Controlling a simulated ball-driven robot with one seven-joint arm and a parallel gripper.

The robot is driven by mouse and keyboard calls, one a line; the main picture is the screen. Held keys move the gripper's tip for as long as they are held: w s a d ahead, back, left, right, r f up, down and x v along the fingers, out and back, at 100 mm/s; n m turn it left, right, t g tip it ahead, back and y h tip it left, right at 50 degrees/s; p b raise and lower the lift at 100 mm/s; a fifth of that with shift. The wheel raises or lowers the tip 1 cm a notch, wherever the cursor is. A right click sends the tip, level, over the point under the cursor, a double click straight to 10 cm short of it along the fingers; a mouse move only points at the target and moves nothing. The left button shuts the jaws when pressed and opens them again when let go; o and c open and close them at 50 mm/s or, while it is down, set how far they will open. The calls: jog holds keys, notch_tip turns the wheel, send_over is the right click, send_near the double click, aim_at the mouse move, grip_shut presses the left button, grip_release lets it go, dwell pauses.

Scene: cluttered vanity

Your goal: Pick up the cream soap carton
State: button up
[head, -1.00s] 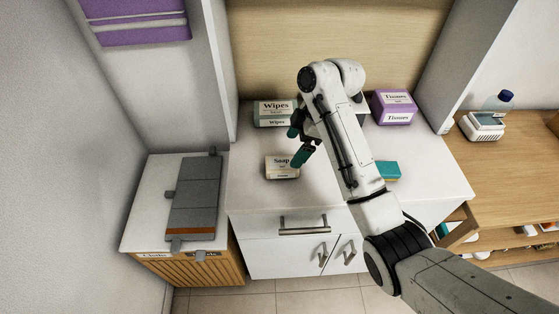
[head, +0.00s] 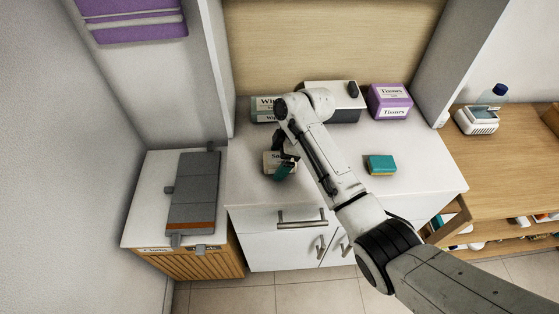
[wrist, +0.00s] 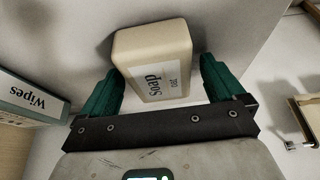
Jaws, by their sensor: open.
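The cream soap carton (head: 269,162) sits on the white vanity top, near its left front, partly hidden by my gripper in the head view. In the wrist view the soap carton (wrist: 156,62) shows its "Soap" label and lies between and just ahead of my two teal fingers. My gripper (head: 283,168) is over the carton and open.
The wipes box (head: 262,108) stands behind the carton; it also shows at left in the wrist view (wrist: 30,100). A purple tissues box (head: 390,102), a white-and-dark box (head: 333,98) and a teal-and-yellow block (head: 381,164) are on the vanity.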

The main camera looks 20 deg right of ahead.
jog(key=shift+f, duration=0.1)
jog(key=c, duration=1.1)
jog(key=shift+r, duration=0.2)
jog(key=shift+r, duration=0.15)
notch_tip(320, 180, up, 2)
jog(key=shift+w+r+b, duration=0.1)
jog(key=shift+r+b, duration=0.1)
jog(key=shift+b, duration=0.4)
jog(key=s+d+r, duration=0.1)
jog(key=r, duration=0.1)
jog(key=s+r, duration=0.1)
jog(key=r, duration=0.1)
jog(key=s+d+r, duration=0.1)
jog(key=s+r, duration=0.1)
jog(key=shift+d, duration=0.3)
jog(key=s+d+r+p, duration=0.4)
jog(key=s+d+p, duration=0.1)
jog(key=s+p, duration=0.2)
jog(key=shift+s, duration=0.5)
